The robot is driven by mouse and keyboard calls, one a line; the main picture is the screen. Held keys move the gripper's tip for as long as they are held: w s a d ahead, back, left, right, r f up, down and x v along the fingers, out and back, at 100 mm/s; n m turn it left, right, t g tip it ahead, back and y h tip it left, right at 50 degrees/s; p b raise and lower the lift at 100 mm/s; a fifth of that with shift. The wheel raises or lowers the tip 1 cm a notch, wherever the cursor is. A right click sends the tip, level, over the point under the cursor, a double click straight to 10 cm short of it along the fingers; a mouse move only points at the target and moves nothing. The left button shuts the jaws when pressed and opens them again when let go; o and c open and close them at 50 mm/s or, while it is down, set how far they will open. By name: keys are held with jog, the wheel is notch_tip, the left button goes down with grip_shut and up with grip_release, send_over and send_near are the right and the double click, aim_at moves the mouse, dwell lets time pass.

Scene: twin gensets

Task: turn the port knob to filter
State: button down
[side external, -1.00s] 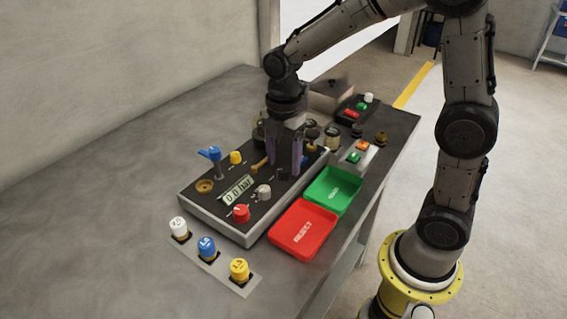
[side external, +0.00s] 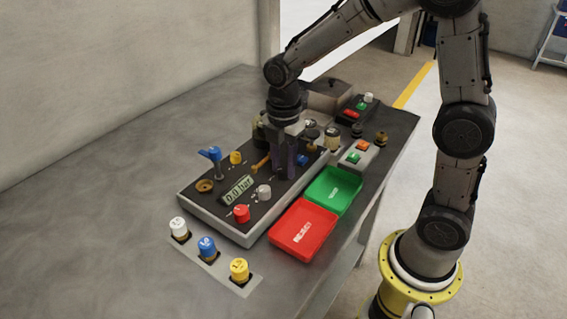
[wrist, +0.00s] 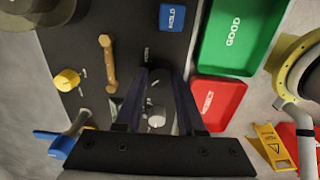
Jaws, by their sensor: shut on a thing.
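My gripper (side external: 284,168) is down over the dark control panel (side external: 222,203), its fingers upright and nearly together. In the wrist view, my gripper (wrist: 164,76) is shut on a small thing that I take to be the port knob. The fingers hide nearly all of that knob, so its pointer and setting cannot be read. A grey knob (side external: 263,192) stands clear to the front-left of the fingers. It also shows between the fingers in the wrist view (wrist: 157,118).
A brass-coloured handle (wrist: 108,62) and yellow knob (wrist: 67,80) lie left of the fingers in the wrist view. A red knob (side external: 241,213) and blue lever (side external: 211,153) are on the panel. Green (side external: 333,187) and red (side external: 303,228) trays sit beside it.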

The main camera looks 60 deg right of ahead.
jog(key=shift+m, duration=0.4)
jog(key=m, duration=0.8)
jog(key=shift+r, duration=0.1)
jog(key=m, duration=0.5)
jog(key=shift+m, duration=2)
jog(key=c, duration=0.5)
grip_release()
